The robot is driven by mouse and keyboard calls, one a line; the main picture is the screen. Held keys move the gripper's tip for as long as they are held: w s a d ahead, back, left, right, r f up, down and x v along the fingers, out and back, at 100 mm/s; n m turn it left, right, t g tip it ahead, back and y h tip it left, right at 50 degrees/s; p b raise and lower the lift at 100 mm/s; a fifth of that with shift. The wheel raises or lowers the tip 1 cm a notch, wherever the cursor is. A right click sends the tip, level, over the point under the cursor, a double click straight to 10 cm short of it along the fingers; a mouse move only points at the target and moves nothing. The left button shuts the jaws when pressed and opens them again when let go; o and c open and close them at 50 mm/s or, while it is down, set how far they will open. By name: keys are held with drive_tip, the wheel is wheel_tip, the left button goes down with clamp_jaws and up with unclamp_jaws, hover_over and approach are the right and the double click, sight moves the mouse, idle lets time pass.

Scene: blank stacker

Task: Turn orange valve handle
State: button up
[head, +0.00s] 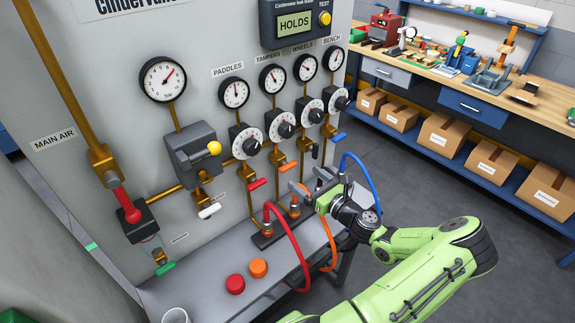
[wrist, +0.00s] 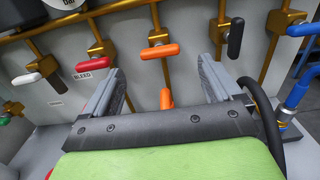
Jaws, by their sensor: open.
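The orange valve handle (head: 288,167) sits on a brass pipe on the grey panel, under the tampers gauge column. In the wrist view the handle (wrist: 159,51) lies roughly level, centred ahead of the gap between my fingers. My gripper (head: 312,186) is open and empty, close in front of the panel just right of and below the handle. In the wrist view both fingers of my gripper (wrist: 160,77) stand wide apart, and neither touches the handle. The exact depth between fingertips and handle is hard to tell.
A red handle (wrist: 102,48) is left of the orange one and a black handle (wrist: 235,39) right. A red hose (head: 292,240) and an orange hose (head: 331,245) loop over the shelf below. An orange fitting (wrist: 166,99) shows low between my fingers. A blue hose (head: 366,180) is nearby.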

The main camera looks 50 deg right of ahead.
sight(289, 170)
drive_tip(key=x, duration=0.8)
drive_tip(key=shift+w, duration=0.35)
drive_tip(key=c, duration=1)
drive_tip(key=shift+o, duration=0.2)
drive_tip(key=shift+n, duration=0.4)
drive_tip(key=n+b, duration=0.1)
drive_tip(key=n, duration=0.3)
drive_tip(key=shift+a+f, duration=0.1)
drive_tip(key=n+b, duration=0.2)
drive_tip(key=n, duration=0.2)
drive_tip(key=shift+a+f+n, duration=0.1)
drive_tip(key=shift+n, duration=0.2)
drive_tip(key=n+b, duration=0.4)
drive_tip(key=shift+w+f, duration=0.1)
drive_tip(key=shift+f, duration=0.05)
drive_tip(key=n+b, duration=0.3)
drive_tip(key=n, duration=0.1)
drive_tip(key=shift+b, duration=0.35)
drive_tip(key=shift+n, duration=0.4)
